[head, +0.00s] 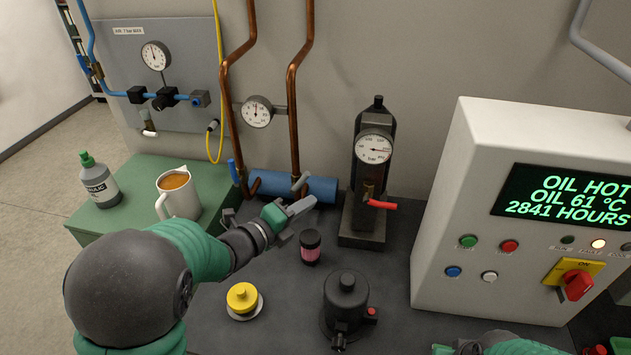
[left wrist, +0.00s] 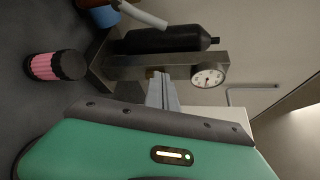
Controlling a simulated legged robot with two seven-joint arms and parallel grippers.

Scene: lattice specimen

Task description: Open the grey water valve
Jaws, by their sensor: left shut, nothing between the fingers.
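The grey water valve lever (head: 300,182) sits low on the right copper pipe, just in front of the blue cylinder. It also shows as a pale grey bar at the top of the left wrist view (left wrist: 143,14). My left gripper (head: 304,206) is shut and empty, its fingertips a little in front of and below the lever, apart from it. Its closed fingers (left wrist: 161,92) also show in the left wrist view. A blue lever (head: 234,172) is on the left copper pipe. Of my right arm only a part shows at the bottom edge; its fingers are hidden.
A black filter unit with a gauge (head: 374,148) and a red lever (head: 382,204) stands right of my left gripper. A pink-and-black canister (head: 310,248) stands below it. A white control cabinet (head: 455,170) fills the right. A mug (head: 178,200) stands left.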

